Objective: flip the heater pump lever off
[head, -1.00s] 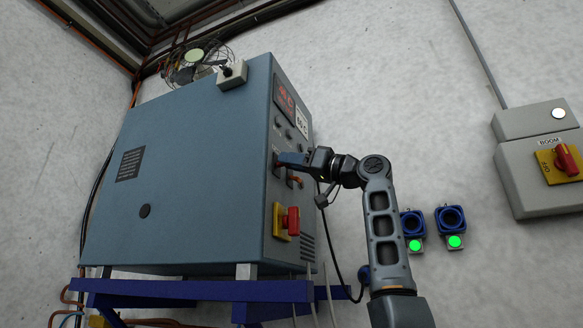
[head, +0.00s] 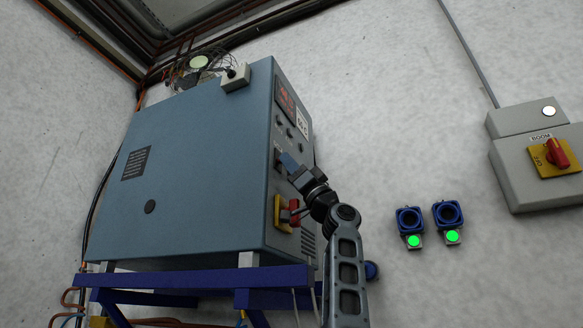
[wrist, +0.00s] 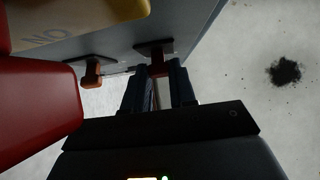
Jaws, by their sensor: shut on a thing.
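My gripper (head: 286,161) is at the right-hand front panel of the blue-grey heater cabinet (head: 190,175), below its round knobs. In the wrist view my gripper (wrist: 158,84) has its two dark fingers on either side of a small reddish lever (wrist: 156,69) on a dark plate, and is shut on it. A second, orange-brown lever (wrist: 92,74) stands beside it, free of the fingers. Its label and that of the held lever cannot be read, so I cannot tell which is the pump's. The fingers hide part of the held lever.
A red rotary switch (head: 294,211) on a yellow plate is close to my wrist; its red handle (wrist: 35,110) fills the left of the wrist view. A grey room switch box (head: 540,165) and two blue sockets (head: 410,220) are on the right wall. The wall between is clear.

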